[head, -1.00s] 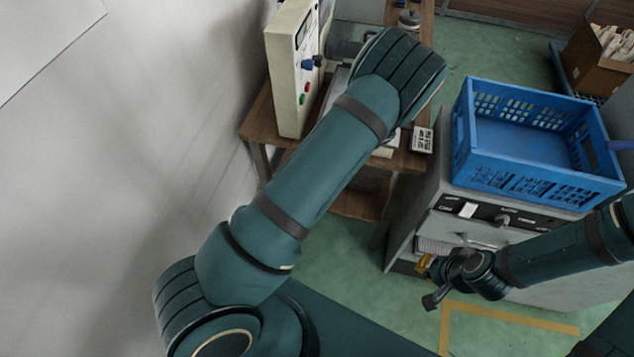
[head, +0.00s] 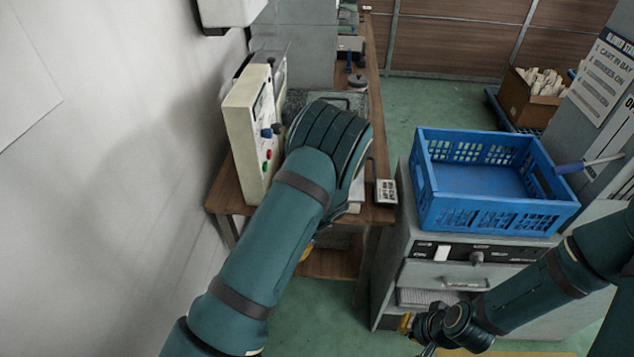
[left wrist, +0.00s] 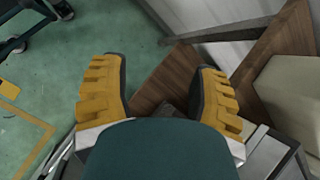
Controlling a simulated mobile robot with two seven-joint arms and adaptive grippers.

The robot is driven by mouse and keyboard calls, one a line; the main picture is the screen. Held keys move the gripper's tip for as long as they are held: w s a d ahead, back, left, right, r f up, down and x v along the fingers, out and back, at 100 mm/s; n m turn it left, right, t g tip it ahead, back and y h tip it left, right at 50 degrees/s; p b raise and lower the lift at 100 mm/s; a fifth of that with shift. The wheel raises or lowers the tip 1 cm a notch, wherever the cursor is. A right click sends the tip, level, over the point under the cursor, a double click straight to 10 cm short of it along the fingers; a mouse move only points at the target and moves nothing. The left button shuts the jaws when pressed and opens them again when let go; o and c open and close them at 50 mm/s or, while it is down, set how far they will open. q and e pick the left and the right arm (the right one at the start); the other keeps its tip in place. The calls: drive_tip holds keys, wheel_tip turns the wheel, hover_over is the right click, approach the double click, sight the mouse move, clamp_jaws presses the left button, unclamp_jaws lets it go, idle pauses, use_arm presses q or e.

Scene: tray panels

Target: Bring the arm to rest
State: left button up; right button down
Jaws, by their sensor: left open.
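My left arm comes in from the lower left in the head view, and its bend stands in front of the wooden bench (head: 378,150). Its gripper is mostly hidden behind the arm; a bit of yellow finger (head: 307,252) shows beside it. In the left wrist view my left gripper (left wrist: 163,78) is open, its two yellow fingers wide apart with nothing between them. Below it are floor and brown wood. My right arm comes in from the right, its end (head: 440,325) low before the grey cabinet (head: 392,262); the right fingers are too hidden to judge.
An empty blue crate (head: 495,219) sits on the cabinet. A cream control box (head: 243,130) with buttons stands on the bench by the wall. A screwdriver-like tool (head: 588,163) is right of the crate. A carton (head: 528,100) stands at the back. Green floor (head: 425,110) is clear behind the crate.

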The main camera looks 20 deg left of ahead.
use_arm(q)
drive_tip(key=s+d+f+n+h, duration=0.2)
drive_tip(key=s+d+f+h, duration=0.2)
drive_tip(key=s, duration=0.2)
drive_tip(key=s+d+r+n+t+h, duration=0.3)
drive_tip(key=s+d+n+h, duration=0.3)
drive_tip(key=d, duration=0.4)
drive_tip(key=shift+s+n+t+b, duration=0.45)
drive_tip(key=shift+s+n+t, duration=0.25)
drive_tip(key=shift+s+n, duration=0.15)
drive_tip(key=shift+c, duration=1.3)
drive_tip(key=shift+d, duration=0.15)
